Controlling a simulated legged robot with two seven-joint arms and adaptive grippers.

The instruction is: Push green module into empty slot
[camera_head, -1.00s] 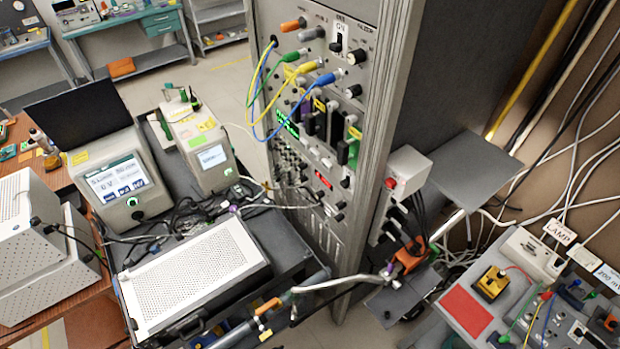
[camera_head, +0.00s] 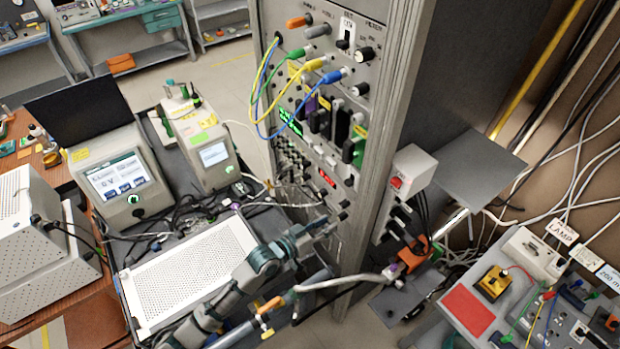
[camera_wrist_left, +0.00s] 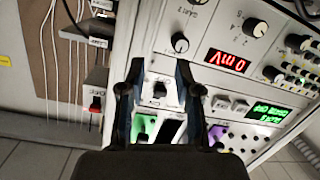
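The tall instrument rack (camera_head: 385,110) stands in the middle of the head view. A green module (camera_head: 349,151) with a dark body sticks out of its front, beside dark and purple modules. In the wrist view, upside down, a green part (camera_wrist_left: 146,127) shows between my left fingers, next to a dark rectangle (camera_wrist_left: 170,131); I cannot tell if this is the empty slot. My left gripper (camera_head: 338,221) is in front of the rack, below the modules. The wrist view shows its two fingers (camera_wrist_left: 160,72) apart with nothing held. My right gripper is out of view.
Yellow and blue cables (camera_head: 290,122) loop across the rack front above my gripper. A perforated white case (camera_head: 185,277) lies on the cart to the left. A grey box with a red switch (camera_head: 405,172) is on the rack's right side. A red display (camera_wrist_left: 227,60) shows nearby.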

